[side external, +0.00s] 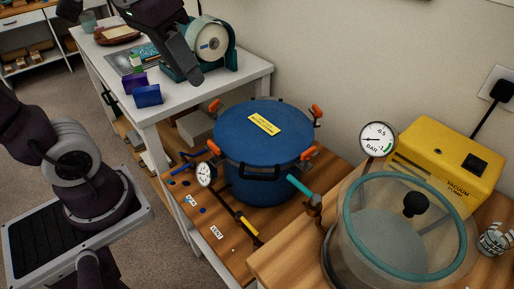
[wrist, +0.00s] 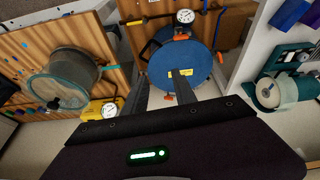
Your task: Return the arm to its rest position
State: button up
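My gripper (side external: 190,72) is in the upper part of the side external view, above the white table and up and left of the blue pressure pot (side external: 262,145). In that view the fingers overlap, pointing down and to the right. In the wrist view my gripper (wrist: 148,38) shows two dark fingers spread apart with nothing held between them. The blue pot also shows in the wrist view (wrist: 195,62), lid on, with a yellow label on the lid, partly behind the right finger.
The white table (side external: 245,72) holds a teal tape dispenser (side external: 232,55), a blue box (side external: 147,96) and a purple box (side external: 134,83). A clear vacuum chamber (side external: 400,240), gauge (side external: 377,139) and yellow vacuum pump (side external: 445,160) stand at right.

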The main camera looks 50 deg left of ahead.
jog(key=s+d+f+m+t, duration=0.1)
jog(key=s+d+f, duration=0.1)
jog(key=s+f, duration=0.2)
jog(key=shift+s+t, duration=0.3)
jog(key=shift+s, duration=0.9)
